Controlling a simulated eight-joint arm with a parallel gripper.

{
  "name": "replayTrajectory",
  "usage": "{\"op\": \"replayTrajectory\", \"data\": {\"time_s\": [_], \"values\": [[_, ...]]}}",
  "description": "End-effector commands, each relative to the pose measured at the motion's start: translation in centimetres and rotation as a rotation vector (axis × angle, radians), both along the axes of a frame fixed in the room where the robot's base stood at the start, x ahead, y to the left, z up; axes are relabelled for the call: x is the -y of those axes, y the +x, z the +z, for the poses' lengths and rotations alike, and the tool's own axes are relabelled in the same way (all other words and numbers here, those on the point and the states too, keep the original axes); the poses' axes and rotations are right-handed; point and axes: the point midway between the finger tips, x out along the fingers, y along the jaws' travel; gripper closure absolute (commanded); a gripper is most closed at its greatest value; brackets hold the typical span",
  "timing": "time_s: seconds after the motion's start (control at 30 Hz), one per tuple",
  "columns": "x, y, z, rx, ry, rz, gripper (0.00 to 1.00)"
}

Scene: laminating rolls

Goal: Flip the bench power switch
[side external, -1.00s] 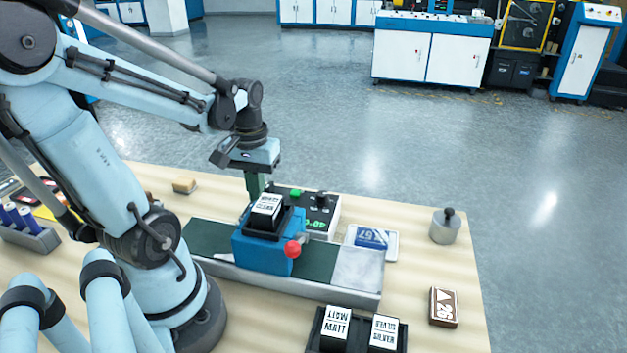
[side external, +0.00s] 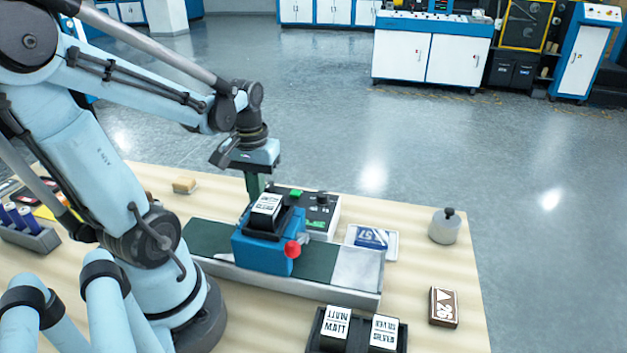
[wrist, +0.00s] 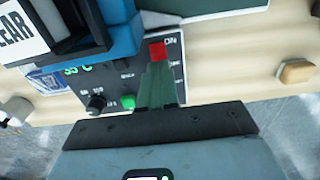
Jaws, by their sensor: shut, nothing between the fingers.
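The bench control box (side external: 322,208) stands behind the blue laminating machine (side external: 262,245). In the wrist view its dark panel (wrist: 112,78) carries a red switch (wrist: 157,50) beside the word ON. My gripper (wrist: 157,68) is shut and empty, its green fingers pointing at the panel with their tips just below the red switch. I cannot tell whether they touch it. In the side view my gripper (side external: 254,190) reaches down behind the blue machine, which hides the fingertips and the switch.
The panel also has a green button (wrist: 128,102), a black knob (wrist: 96,103) and green display digits. A red knob (side external: 293,249) sticks out of the blue machine. A white-framed card (side external: 371,240), a grey weight (side external: 445,226) and a wooden block (side external: 185,185) lie around.

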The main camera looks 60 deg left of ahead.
Motion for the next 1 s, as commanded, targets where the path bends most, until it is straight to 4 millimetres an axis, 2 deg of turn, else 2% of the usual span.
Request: {"op": "replayTrajectory", "data": {"time_s": [1.0], "values": [[0.0, 0.0, -1.4, 0.000, 0.000, 0.000, 1.00]]}}
